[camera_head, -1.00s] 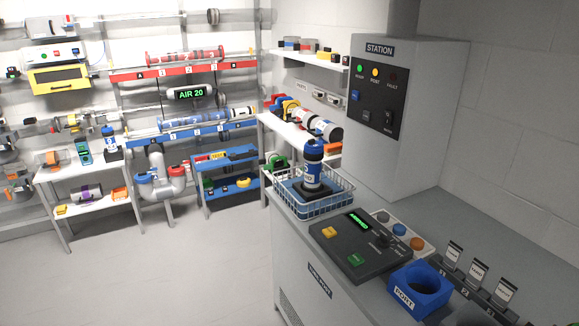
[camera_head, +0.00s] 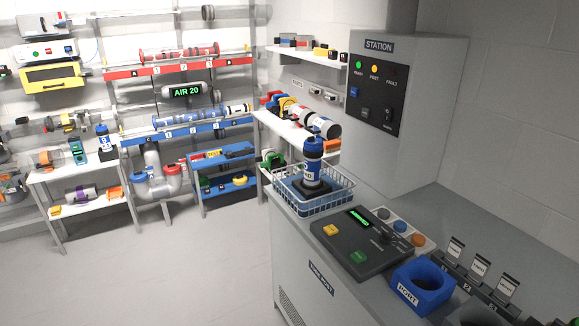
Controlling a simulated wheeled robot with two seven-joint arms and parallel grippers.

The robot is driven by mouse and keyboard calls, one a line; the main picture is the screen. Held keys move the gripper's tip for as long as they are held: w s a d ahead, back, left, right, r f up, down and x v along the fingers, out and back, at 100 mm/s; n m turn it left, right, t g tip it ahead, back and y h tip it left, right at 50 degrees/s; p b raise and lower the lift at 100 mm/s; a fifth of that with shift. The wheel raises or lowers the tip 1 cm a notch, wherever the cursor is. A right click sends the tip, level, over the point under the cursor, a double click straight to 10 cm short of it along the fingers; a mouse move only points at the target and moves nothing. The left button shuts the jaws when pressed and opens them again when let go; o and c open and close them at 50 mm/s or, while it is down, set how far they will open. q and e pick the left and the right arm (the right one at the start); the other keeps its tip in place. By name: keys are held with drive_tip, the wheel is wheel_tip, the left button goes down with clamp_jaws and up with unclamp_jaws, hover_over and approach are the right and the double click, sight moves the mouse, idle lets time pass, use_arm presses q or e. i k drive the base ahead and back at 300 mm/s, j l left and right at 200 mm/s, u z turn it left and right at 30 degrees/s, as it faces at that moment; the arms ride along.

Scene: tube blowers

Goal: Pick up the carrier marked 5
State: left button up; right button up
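A white carrier with a blue cap and a dark base (camera_head: 313,172) stands upright in a wire basket (camera_head: 330,202) on the station counter. Its label is turned partly aside and I cannot read a number on it. A similar blue-and-white carrier (camera_head: 105,142) stands upright on the white table at the left; its label mark is small and may be a 5, but I cannot be sure. Neither of my grippers shows in the head view.
The grey counter holds a dark control panel (camera_head: 357,244) with buttons and a blue port ring (camera_head: 421,284). The station cabinet (camera_head: 400,110) rises behind. Shelves with tubes and blue racks (camera_head: 222,172) line the back wall. The floor (camera_head: 170,270) at left is clear.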

sight(311, 181)
drive_tip(key=i+j+z, duration=0.15)
drive_tip(key=z, duration=0.65)
drive_tip(key=i+j+z, duration=0.2)
drive_tip(key=j+z, duration=0.2)
drive_tip(key=j, duration=0.25)
drive_tip(key=i+j+z, duration=0.2)
drive_tip(key=j, duration=0.15)
drive_tip(key=j+z, duration=0.2)
drive_tip(key=j, duration=0.65)
drive_tip(key=i+j, duration=0.15)
drive_tip(key=j, duration=0.8)
drive_tip(key=i+z, duration=0.05)
drive_tip(key=i, duration=0.05)
